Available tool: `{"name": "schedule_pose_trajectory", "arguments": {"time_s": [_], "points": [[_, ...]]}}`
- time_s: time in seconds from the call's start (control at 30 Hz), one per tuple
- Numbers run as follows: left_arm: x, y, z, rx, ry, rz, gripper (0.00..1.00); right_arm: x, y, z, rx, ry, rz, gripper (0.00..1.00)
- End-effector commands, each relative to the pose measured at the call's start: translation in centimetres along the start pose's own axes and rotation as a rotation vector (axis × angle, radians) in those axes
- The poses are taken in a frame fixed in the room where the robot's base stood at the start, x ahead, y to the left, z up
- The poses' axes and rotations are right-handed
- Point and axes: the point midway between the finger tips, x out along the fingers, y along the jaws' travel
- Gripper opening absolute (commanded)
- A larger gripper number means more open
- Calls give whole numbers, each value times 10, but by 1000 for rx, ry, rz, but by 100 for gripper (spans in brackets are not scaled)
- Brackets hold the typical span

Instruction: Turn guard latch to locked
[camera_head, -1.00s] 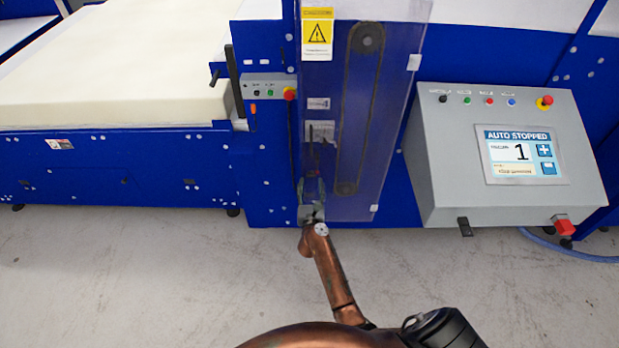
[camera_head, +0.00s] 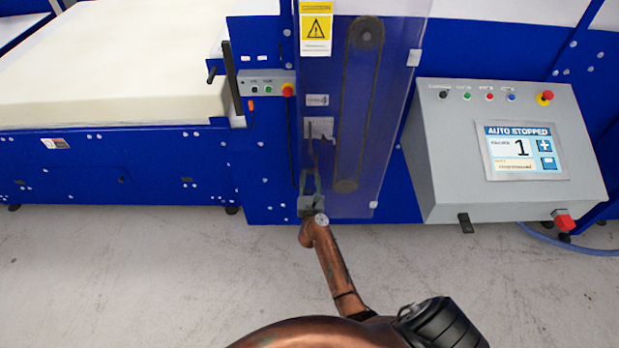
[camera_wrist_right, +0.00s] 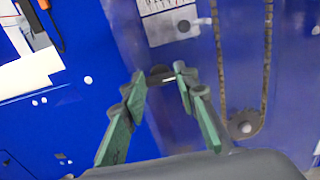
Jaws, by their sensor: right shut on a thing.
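The guard is a clear panel (camera_head: 392,100) over a blue machine front, with a belt and pulleys behind it. My right gripper (camera_head: 312,172) is at the lower left of this panel, its arm coming up from below. In the right wrist view its two green-padded fingers (camera_wrist_right: 161,74) are on either side of a small dark latch piece (camera_wrist_right: 160,73) with a light mark. The gripper is shut on this latch. The latch's exact angle is hard to tell. In the head view the fingers partly hide that spot. My left gripper is not in view.
A grey control box (camera_head: 450,170) with buttons and a screen (camera_head: 523,150) reading "AUTO STOPPED" and 1 stands at right. A foam block (camera_head: 110,70) lies on the blue bed at left. A small button panel (camera_head: 266,84) is left of the guard. The floor in front is clear.

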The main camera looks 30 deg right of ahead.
Motion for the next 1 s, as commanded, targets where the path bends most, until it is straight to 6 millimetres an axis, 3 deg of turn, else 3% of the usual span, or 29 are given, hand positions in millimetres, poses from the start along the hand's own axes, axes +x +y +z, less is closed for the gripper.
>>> {"name": "schedule_pose_trajectory", "arguments": {"time_s": [0.17, 0.57, 1.0], "points": [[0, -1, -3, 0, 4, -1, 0, 0, 0, 0, 0, -1, 0, 3], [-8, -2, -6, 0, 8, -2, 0, 0, 2, 2, -84, 0, 1, 3], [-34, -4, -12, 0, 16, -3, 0, 0, 4, 3, -452, 0, 2, 3]]}}
